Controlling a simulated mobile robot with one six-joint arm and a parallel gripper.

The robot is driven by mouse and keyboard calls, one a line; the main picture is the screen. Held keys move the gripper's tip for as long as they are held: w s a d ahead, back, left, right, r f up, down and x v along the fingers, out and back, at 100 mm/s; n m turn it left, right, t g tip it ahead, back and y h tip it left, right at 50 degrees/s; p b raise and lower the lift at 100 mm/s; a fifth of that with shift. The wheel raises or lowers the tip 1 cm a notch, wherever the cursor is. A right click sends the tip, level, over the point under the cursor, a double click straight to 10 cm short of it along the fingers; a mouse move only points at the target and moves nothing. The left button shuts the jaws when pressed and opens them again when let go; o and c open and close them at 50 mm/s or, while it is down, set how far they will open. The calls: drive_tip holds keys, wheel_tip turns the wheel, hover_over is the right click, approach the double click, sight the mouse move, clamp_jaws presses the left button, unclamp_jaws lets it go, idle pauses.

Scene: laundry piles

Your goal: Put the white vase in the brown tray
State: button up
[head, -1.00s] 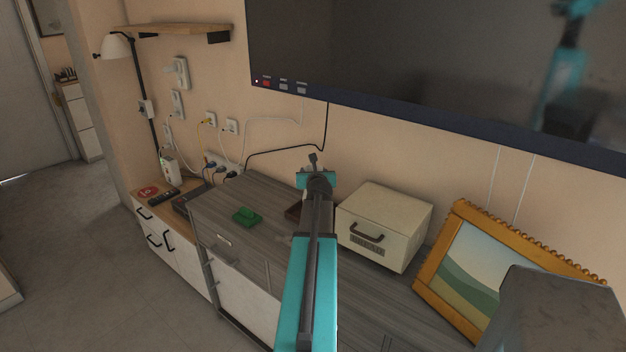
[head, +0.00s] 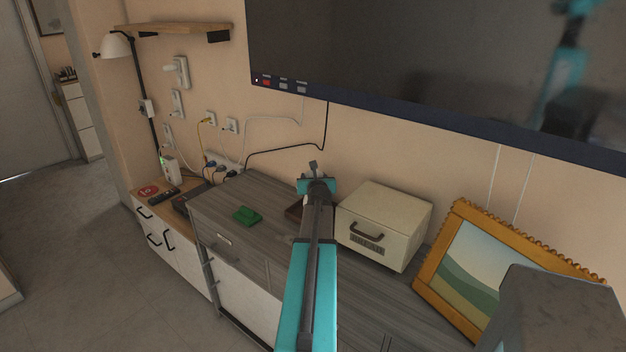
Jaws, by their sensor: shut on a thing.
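The brown tray (head: 294,212) is a dark, low shape on the grey wood cabinet top, partly hidden behind my arm. My gripper (head: 291,239) is mostly hidden behind my own teal and black arm; only a small grey part shows at the arm's left edge, close in front of the tray in the picture. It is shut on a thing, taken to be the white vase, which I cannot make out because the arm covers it. No white vase shows elsewhere. Whether the held thing touches the tray cannot be told.
A green object (head: 246,216) lies left of the tray on the cabinet top (head: 275,195). A cream box with a handle (head: 384,222) stands close on the right. A gold picture frame (head: 425,268) leans further right. A large screen (head: 430,70) hangs above.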

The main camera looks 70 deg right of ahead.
drive_tip(key=shift+f, duration=0.15)
drive_tip(key=o, duration=1.7)
drive_tip(key=shift+a, duration=0.1)
drive_tip(key=v, duration=1.2)
drive_tip(key=shift+b, duration=0.4)
